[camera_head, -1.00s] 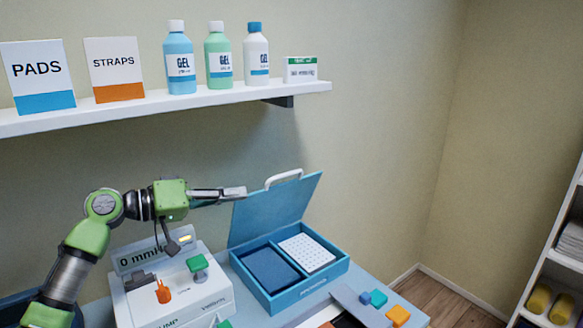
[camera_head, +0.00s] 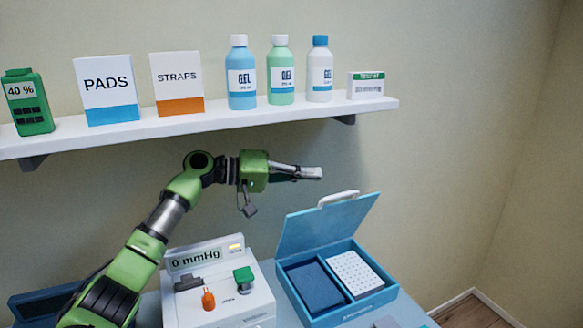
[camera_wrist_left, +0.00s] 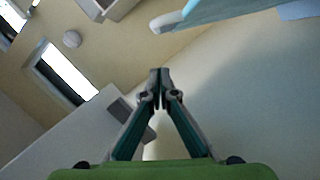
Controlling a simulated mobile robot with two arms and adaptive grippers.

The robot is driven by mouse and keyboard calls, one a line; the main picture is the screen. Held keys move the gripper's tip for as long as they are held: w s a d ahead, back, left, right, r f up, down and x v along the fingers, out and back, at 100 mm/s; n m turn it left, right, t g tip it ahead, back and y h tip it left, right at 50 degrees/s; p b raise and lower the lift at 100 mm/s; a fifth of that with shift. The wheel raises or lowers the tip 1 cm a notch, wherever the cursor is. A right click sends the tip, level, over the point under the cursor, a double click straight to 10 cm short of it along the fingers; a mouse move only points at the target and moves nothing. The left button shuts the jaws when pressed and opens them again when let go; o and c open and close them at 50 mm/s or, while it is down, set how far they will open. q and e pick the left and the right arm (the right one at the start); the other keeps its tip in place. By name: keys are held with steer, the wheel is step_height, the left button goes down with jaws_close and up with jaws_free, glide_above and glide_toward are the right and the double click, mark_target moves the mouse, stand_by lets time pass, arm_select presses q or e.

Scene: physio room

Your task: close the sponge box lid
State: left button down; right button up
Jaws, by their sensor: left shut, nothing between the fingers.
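The blue sponge box (camera_head: 352,312) stands on the table at the right, with its lid (camera_head: 325,224) open and tilted up at the back. A white handle (camera_head: 338,198) is on the lid's top edge. Inside are a dark blue sponge (camera_head: 314,286) and a white dotted block (camera_head: 355,272). My left gripper (camera_head: 318,173) is shut and empty, just above and left of the handle, apart from it in the picture. In the left wrist view the shut fingertips (camera_wrist_left: 160,72) show, with the lid (camera_wrist_left: 225,10) and handle (camera_wrist_left: 166,22) beyond them. My right gripper is not in view.
A white pump unit (camera_head: 218,290) reading 0 mmHg stands left of the box. A wall shelf (camera_head: 220,118) above holds signs, gel bottles (camera_head: 280,75), a small carton (camera_head: 366,86) and a green device (camera_head: 28,102). Open air lies right of the gripper.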

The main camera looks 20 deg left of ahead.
mark_target(323, 207)
arm_select(q)
steer(key=d, duration=0.1)
steer(key=d+f+p, duration=0.1)
steer(key=d, duration=0.1)
steer(key=shift+s+f, duration=0.15)
steer(key=shift+f, duration=0.2)
steer(key=shift+s+d+f+p, duration=0.3)
steer(key=shift+s+p, duration=0.1)
steer(key=shift+s, duration=0.1)
steer(key=shift+d+f, duration=0.15)
steer(key=shift+f, duration=0.05)
